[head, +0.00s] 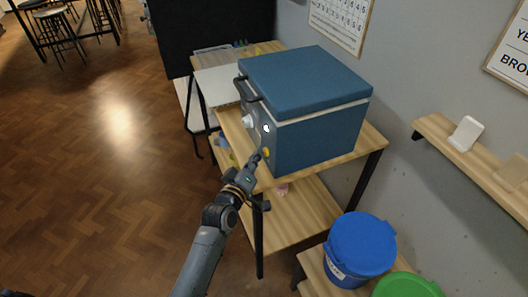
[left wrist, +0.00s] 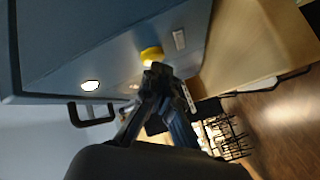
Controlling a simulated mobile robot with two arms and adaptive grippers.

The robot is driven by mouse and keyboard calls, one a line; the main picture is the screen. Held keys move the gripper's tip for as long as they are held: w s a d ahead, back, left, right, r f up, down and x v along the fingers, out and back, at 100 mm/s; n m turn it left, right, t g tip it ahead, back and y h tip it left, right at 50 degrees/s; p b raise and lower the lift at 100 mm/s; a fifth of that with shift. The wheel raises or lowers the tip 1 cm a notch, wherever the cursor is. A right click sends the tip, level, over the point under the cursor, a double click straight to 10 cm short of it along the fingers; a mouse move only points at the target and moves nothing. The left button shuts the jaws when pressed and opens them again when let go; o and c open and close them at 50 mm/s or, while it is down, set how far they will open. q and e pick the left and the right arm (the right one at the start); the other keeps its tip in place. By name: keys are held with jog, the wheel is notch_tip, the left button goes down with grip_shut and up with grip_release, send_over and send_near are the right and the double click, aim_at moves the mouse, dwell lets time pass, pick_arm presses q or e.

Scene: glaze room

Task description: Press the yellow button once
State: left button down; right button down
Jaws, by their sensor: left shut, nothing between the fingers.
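The yellow button (head: 266,152) is on the front face of a blue box-shaped kiln (head: 318,130), low down near its right corner. It also shows in the left wrist view (left wrist: 151,54), just beyond my fingertips. My left gripper (head: 257,156) is shut and empty, its tips right beside the button. In the left wrist view the closed fingertips (left wrist: 157,70) overlap the button's lower edge. I cannot tell whether they touch it. My right gripper is not in view.
The kiln has a dark lid handle (head: 247,90), a white knob (head: 248,121) and a round white dial (head: 266,128) above the button. It stands on a wooden table (head: 372,142). A blue bucket (head: 360,245) and a green lid (head: 405,287) are at the lower right.

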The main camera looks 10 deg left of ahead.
pick_arm(q)
jog(key=shift+s+a, duration=0.4)
jog(key=shift+a, duration=0.1)
jog(key=shift+a, duration=0.1)
jog(key=shift+s+a+p, duration=0.25)
jog(key=shift+s+a, duration=0.45)
jog(key=shift+a, duration=0.3)
jog(key=shift+s+a+p, duration=0.25)
jog(key=shift+s+a, duration=0.45)
jog(key=shift+a, duration=0.3)
